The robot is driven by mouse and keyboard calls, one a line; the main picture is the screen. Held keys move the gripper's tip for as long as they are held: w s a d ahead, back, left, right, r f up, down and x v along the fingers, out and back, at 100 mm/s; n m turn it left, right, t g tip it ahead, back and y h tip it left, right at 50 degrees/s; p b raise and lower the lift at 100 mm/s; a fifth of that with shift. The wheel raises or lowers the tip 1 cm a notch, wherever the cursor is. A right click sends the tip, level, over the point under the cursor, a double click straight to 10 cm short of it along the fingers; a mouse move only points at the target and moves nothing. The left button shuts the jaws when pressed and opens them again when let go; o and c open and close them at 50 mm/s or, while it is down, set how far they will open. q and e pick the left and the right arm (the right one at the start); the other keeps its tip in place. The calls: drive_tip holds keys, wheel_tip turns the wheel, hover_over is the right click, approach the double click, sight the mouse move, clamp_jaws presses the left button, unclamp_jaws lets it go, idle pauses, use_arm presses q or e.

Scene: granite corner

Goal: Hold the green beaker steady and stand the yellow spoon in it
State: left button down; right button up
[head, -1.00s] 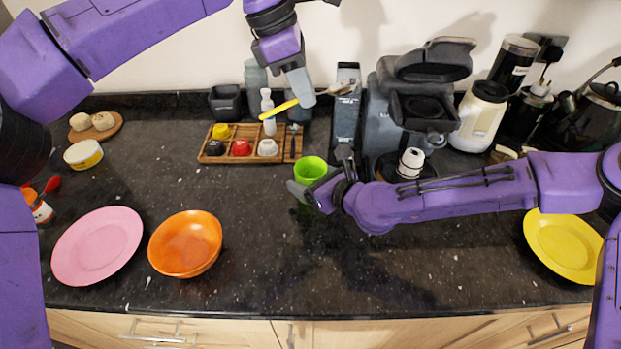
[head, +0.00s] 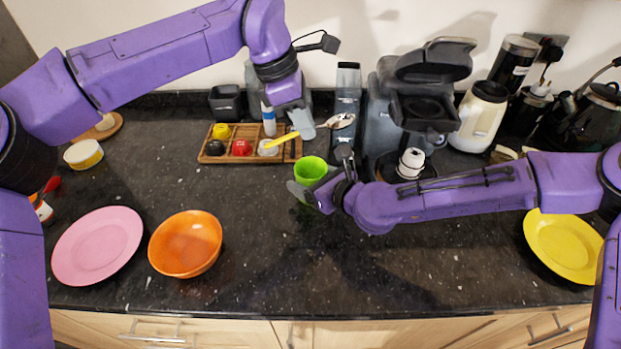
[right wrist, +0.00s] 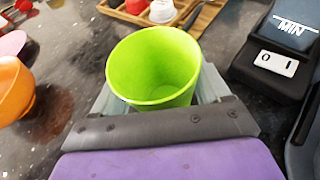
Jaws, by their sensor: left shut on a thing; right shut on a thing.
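The green beaker (head: 311,168) stands upright on the dark counter near the middle. My right gripper (head: 306,192) is shut on it from the right. In the right wrist view the beaker (right wrist: 155,65) sits between the fingers, its mouth open upward and its visible inside empty. My left gripper (head: 303,125) is shut on the yellow spoon (head: 283,140), above and behind the beaker. The spoon lies crosswise, not upright: its yellow handle points down to the left and its silvery bowl is to the right. The spoon is apart from the beaker.
A wooden tray (head: 222,158) with small cups stands behind left of the beaker. A coffee machine (head: 418,95) stands behind right. An orange bowl (head: 185,243), a pink plate (head: 97,246) and a yellow plate (head: 563,245) lie nearer the front. The front middle is clear.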

use_arm(q)
drive_tip(key=shift+f, duration=2.9)
drive_tip(key=c, duration=1.1)
unclamp_jaws()
drive_tip(key=shift+c, duration=0.2)
drive_tip(key=shift+r, duration=0.1)
drive_tip(key=v, duration=1.2)
